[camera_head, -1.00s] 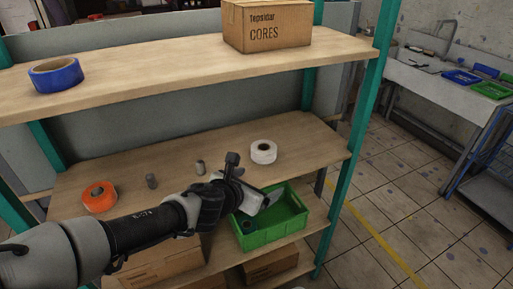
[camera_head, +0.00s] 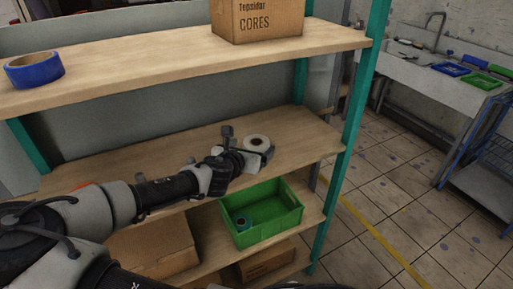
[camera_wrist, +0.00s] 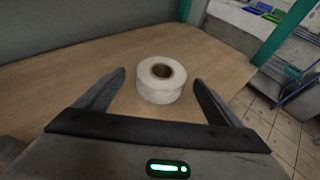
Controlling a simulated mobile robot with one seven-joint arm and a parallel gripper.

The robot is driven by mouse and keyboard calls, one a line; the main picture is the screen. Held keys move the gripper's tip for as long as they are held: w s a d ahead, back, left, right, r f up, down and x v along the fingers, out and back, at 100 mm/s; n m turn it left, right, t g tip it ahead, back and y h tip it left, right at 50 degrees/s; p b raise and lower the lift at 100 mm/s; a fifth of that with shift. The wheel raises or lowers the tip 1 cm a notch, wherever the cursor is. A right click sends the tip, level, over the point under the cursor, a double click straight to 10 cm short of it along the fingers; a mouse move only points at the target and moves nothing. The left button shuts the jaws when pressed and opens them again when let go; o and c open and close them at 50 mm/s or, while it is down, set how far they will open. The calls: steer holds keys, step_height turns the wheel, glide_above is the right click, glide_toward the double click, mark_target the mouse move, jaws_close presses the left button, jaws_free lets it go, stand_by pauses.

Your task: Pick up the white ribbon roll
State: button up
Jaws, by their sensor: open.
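The white ribbon roll (camera_head: 257,143) lies flat on the middle wooden shelf, near its right end. In the wrist view the roll (camera_wrist: 161,84) shows its brown core facing up. My gripper (camera_wrist: 160,92) is open, with one finger on each side of the roll's near part and nothing held. I cannot tell whether either finger touches the roll. In the head view my gripper (camera_head: 245,152) covers part of the roll from the front left.
A green crate (camera_head: 285,226) with a small dark teal roll inside stands on the shelf below. A blue tape roll (camera_head: 34,72) and a cardboard box (camera_head: 258,20) sit on the top shelf. A teal post (camera_head: 354,120) rises right of the white roll.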

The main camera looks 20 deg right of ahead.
mark_target(258, 141)
steer(key=x, duration=0.5)
steer(key=shift+d+r, duration=0.15)
steer(key=shift+d, duration=0.05)
steer(key=c, duration=1.3)
step_height(258, 141, up, 10)
steer(key=shift+r+p, duration=0.1)
steer(key=shift+p, duration=0.55)
